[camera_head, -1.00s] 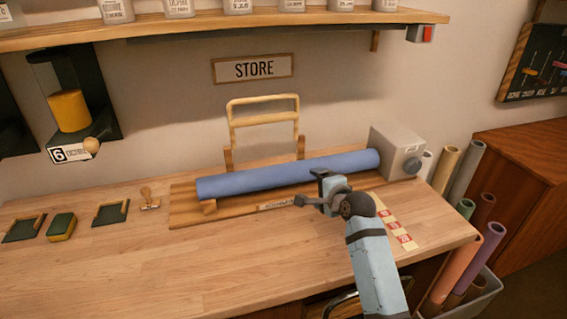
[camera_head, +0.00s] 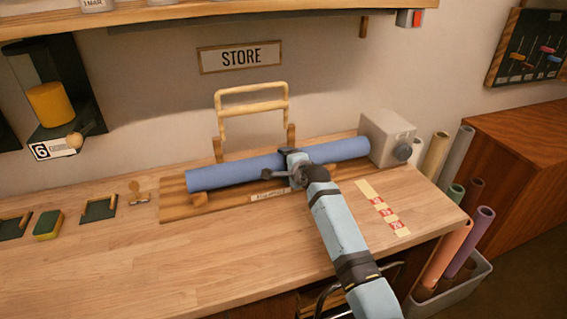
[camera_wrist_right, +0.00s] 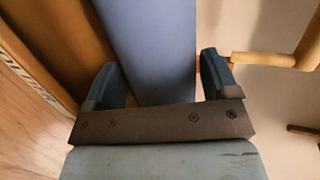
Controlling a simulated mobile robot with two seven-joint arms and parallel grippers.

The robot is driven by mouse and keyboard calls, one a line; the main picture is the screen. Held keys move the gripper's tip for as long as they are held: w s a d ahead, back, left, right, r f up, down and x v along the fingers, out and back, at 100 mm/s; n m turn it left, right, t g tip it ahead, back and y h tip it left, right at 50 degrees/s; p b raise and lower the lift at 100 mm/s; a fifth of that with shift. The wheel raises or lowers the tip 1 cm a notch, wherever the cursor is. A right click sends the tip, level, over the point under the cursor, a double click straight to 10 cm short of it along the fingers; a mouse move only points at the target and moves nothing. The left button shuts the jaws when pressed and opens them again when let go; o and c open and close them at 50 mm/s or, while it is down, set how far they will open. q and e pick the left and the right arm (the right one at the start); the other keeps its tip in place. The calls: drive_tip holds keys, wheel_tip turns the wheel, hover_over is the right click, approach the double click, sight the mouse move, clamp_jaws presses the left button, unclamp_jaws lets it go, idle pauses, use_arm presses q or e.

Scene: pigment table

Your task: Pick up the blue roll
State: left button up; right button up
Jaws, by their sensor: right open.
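The blue roll (camera_head: 232,171) lies across a wooden cradle board (camera_head: 176,203) on the table, below a raised wooden frame. My right gripper (camera_head: 284,164) is at the middle of the roll, reaching over it from the front. In the right wrist view the roll (camera_wrist_right: 153,45) runs between the two fingers of my open right gripper (camera_wrist_right: 160,85), with one finger on each side. Whether the fingers touch it, I cannot tell. My left gripper is not in view.
A grey box with a dark knob (camera_head: 386,138) stands at the roll's right end. Red-marked labels (camera_head: 382,208) lie on the table's right. A stamp (camera_head: 138,193), a sponge (camera_head: 48,224) and dark pads are at left. A bin of rolls (camera_head: 458,285) stands beyond the right edge.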

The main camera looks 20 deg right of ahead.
drive_tip(key=shift+x, duration=1)
drive_tip(key=shift+c, duration=0.2)
drive_tip(key=c, duration=0.6)
drive_tip(key=shift+r, duration=0.15)
drive_tip(key=shift+c, duration=0.4)
drive_tip(key=shift+r, duration=0.1)
